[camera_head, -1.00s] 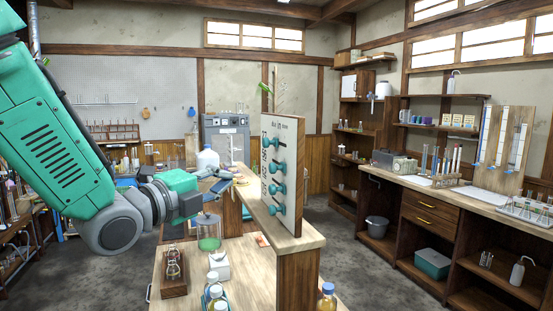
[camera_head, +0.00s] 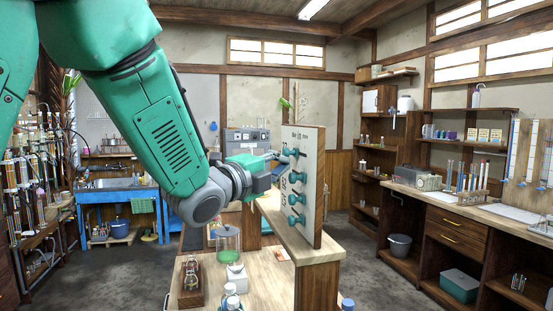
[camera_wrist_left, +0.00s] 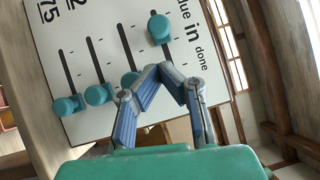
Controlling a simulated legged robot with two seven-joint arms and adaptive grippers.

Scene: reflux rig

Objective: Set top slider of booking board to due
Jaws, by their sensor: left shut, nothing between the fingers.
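The booking board (camera_head: 314,200) stands upright on a wooden bench, a pale panel with teal slider knobs. In the left wrist view the board (camera_wrist_left: 104,50) appears turned, its lettering running downward. The top slider's knob (camera_wrist_left: 160,28) sits near the "due" end of its slot; whether it is at the very end I cannot tell. The other knobs (camera_wrist_left: 67,105) are at the opposite ends of their slots. My left gripper (camera_wrist_left: 166,70) is shut and empty, its tips close to the top knob on the "done" side; contact is unclear. In the head view the left gripper (camera_head: 274,157) partly covers that knob. My right gripper is not in view.
A side counter (camera_head: 440,195) with glassware is on the right. Open floor lies between.

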